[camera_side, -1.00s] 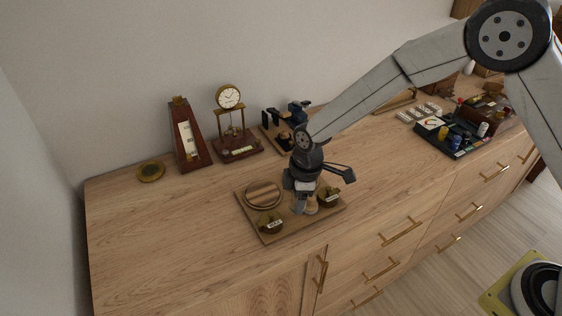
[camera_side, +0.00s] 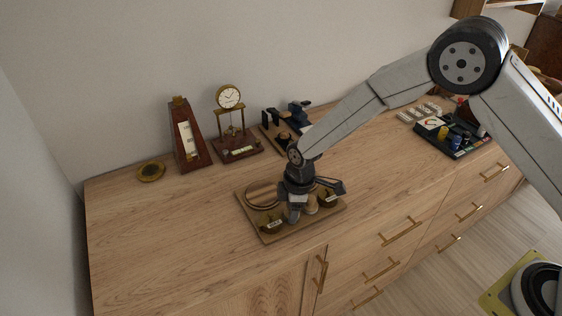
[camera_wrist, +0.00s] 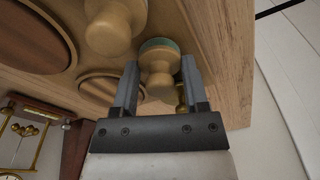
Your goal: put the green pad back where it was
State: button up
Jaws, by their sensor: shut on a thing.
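The green pad (camera_wrist: 160,43) shows in the wrist view as a green rim at the far end of a turned wooden knob (camera_wrist: 160,66). My gripper (camera_wrist: 159,72) has its two fingers on either side of this knob and is shut on it. The wrist hides the held pad there, and I cannot tell whether the pad touches the board.
Another wooden knob (camera_wrist: 112,25) stands close beside the held one. A metronome (camera_side: 188,135), a clock (camera_side: 229,97) and a dark stand (camera_side: 270,132) are behind.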

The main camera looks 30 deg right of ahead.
jog(key=shift+f, duration=0.1)
jog(key=o, duration=1.1)
jog(key=shift+s+d+r, duration=0.1)
jog(key=shift+d+r, duration=0.1)
jog(key=shift+r, duration=1.85)
jog(key=shift+s+d+r, duration=0.1)
jog(key=shift+d+r, duration=0.15)
jog(key=shift+r, duration=1.75)
jog(key=shift+s+d+r, duration=0.1)
jog(key=shift+d+r, duration=0.1)
jog(key=shift+r, duration=1.85)
